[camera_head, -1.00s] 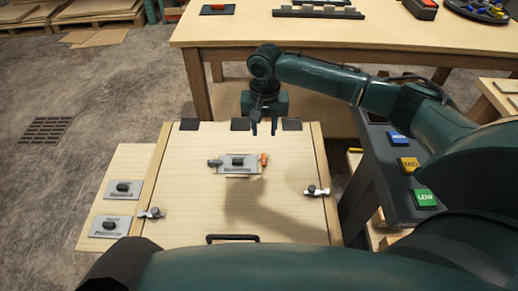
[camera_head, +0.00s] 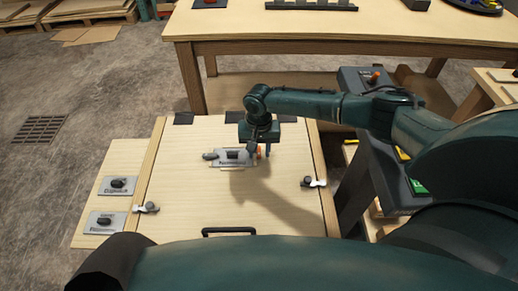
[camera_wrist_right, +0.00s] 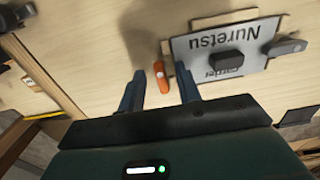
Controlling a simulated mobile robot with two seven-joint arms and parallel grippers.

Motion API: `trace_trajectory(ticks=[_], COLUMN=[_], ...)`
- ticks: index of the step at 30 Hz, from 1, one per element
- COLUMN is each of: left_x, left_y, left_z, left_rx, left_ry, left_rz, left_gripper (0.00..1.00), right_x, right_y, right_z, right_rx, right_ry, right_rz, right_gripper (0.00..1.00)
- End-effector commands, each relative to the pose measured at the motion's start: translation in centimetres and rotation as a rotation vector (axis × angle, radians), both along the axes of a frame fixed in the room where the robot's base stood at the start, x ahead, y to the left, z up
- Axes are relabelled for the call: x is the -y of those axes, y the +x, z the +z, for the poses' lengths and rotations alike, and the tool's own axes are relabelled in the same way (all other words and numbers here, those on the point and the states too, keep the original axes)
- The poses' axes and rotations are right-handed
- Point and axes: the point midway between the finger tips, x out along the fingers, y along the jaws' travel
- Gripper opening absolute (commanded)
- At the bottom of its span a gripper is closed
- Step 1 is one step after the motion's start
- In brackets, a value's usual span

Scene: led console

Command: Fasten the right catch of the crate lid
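The crate lid (camera_head: 262,208) is a pale wooden panel with a black handle (camera_head: 228,231) at its near edge. The right catch (camera_head: 315,182), a dark knob with a light metal arm, sits at the lid's right edge; I cannot tell whether it is fastened. A similar left catch (camera_head: 147,208) sits at the left edge. My right gripper (camera_head: 262,152) is over the lid, beyond and left of the right catch, beside the labelled plate. In the right wrist view its fingers (camera_wrist_right: 160,90) are apart and empty, with a small orange peg (camera_wrist_right: 160,77) between and beyond them. My left gripper is out of view.
A labelled plate (camera_head: 221,161) with a dark knob lies on the lid. Two more plates lie on the board at left. A dark console (camera_head: 360,180) stands at right, partly hidden by my right arm. A wooden table (camera_head: 330,24) stands behind.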

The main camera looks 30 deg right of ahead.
Motion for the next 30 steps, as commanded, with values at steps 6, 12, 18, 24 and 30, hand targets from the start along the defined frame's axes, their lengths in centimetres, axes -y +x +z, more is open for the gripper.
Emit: trace_trajectory(ticks=[6,12,18,24,30], left_x=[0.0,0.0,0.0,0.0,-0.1], left_y=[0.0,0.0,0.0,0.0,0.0], left_z=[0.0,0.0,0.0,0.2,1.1], left_rx=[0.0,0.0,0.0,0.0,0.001], left_ry=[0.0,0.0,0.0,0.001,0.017], left_rz=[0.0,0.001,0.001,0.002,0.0], left_gripper=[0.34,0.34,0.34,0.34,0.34], right_x=[0.0,0.0,0.0,0.0,0.0], right_y=[0.0,0.0,0.0,0.0,-0.1], right_z=[0.0,0.0,0.0,0.1,0.3], right_rx=[0.0,0.0,0.0,-0.001,-0.003], right_ry=[0.0,0.0,-0.001,0.0,0.0], right_rz=[0.0,0.0,0.0,0.009,0.071], right_gripper=[0.23,0.07,0.0,0.0,0.0])
